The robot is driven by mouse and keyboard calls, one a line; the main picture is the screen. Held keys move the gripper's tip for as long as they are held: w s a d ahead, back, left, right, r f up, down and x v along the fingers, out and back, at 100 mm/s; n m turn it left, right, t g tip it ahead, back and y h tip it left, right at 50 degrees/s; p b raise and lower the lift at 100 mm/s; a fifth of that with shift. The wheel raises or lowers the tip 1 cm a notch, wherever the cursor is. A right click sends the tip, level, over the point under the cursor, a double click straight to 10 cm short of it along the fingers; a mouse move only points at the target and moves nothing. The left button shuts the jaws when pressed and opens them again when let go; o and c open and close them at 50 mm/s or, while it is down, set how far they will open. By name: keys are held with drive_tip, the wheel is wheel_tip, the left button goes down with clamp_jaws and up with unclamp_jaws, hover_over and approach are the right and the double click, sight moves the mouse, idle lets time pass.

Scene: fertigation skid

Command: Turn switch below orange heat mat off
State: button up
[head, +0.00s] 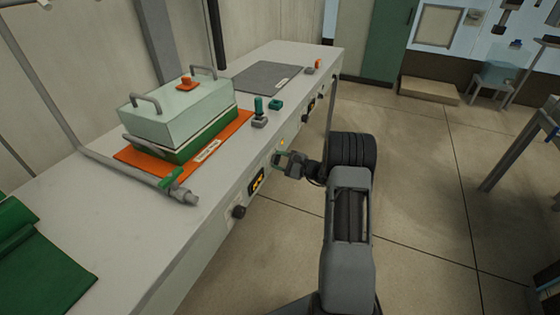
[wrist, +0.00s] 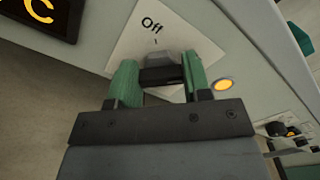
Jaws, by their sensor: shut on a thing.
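The orange heat mat (head: 128,157) lies on the bench top under a pale green box with a dark green base. On the bench's front face below it, my gripper (head: 283,159) reaches in from the right. In the wrist view, my gripper's green fingers (wrist: 158,82) are closed on the switch's dark knob (wrist: 162,75). A grey part of the switch shows behind the knob. The white plate (wrist: 185,35) reads "Off" above the knob; the lower part of the plate is hidden by my gripper. An amber lamp (wrist: 223,84) glows beside the plate.
A display with yellow characters (head: 257,182) and a black knob (head: 239,212) are left of my gripper on the front face. A grey pipe with a green-handled valve (head: 171,178) sticks out near the bench edge.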

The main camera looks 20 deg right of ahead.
drive_tip(key=shift+c, duration=0.9)
drive_tip(key=shift+f+b, duration=0.1)
drive_tip(key=shift+b, duration=0.2)
drive_tip(key=shift+f+n+b, duration=0.15)
drive_tip(key=shift+n+b, duration=4.3)
drive_tip(key=shift+b, duration=0.95)
drive_tip(key=shift+f+n+b, duration=0.15)
drive_tip(key=shift+n+b, duration=4.3)
drive_tip(key=shift+b, duration=0.9)
drive_tip(key=o, duration=0.9)
